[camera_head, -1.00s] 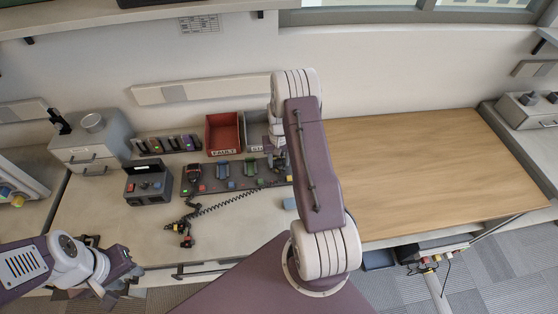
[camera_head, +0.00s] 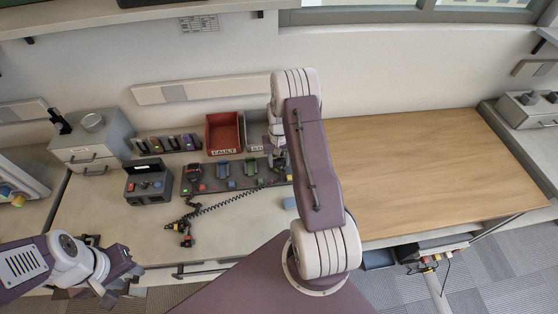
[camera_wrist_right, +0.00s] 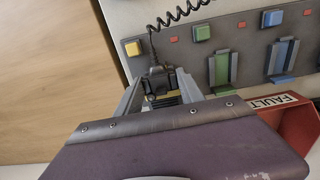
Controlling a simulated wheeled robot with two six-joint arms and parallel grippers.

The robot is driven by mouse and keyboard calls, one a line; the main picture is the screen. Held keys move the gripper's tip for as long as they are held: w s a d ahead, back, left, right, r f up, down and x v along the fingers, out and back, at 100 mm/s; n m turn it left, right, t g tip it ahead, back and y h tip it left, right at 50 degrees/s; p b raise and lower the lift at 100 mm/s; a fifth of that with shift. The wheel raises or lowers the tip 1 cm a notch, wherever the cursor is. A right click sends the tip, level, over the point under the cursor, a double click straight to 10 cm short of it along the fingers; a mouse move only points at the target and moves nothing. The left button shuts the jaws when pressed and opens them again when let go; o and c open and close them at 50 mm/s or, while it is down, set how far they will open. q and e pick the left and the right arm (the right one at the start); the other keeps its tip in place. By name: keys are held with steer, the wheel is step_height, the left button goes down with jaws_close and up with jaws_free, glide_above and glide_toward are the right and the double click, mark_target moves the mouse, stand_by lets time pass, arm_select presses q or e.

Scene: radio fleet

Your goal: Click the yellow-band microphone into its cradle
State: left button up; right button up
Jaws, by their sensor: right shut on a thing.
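The microphone with the yellow band (camera_wrist_right: 168,98) is dark and hangs on a coiled black cord (camera_wrist_right: 180,14). In the right wrist view my right gripper (camera_wrist_right: 160,94) is shut on it, one finger on each side. It is over the edge of the dark cradle panel (camera_wrist_right: 240,22), close to a yellow button (camera_wrist_right: 133,48). Its cradle is hidden, and I cannot tell whether the microphone touches it. In the head view my right arm mostly covers this spot. My left gripper (camera_head: 128,270) is low at the left, away from the panel; its fingers are unclear.
A green cradle (camera_wrist_right: 222,70) and a blue cradle (camera_wrist_right: 284,57) are beside it on the panel. A red FAULT bin (camera_head: 222,133) and a grey bin stand behind. A dark control box (camera_head: 148,186) stands left of the panel. The wooden table (camera_head: 420,165) at right is clear.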

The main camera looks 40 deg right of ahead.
mark_target(279, 161)
steer(key=shift+f+b, duration=0.85)
steer(key=shift+f, duration=0.35)
stand_by(0.3)
steer(key=o, duration=1.3)
steer(key=shift+o, duration=0.2)
step_height(279, 161, up, 9)
steer(key=shift+r+b, duration=0.1)
steer(key=shift+b, duration=0.45)
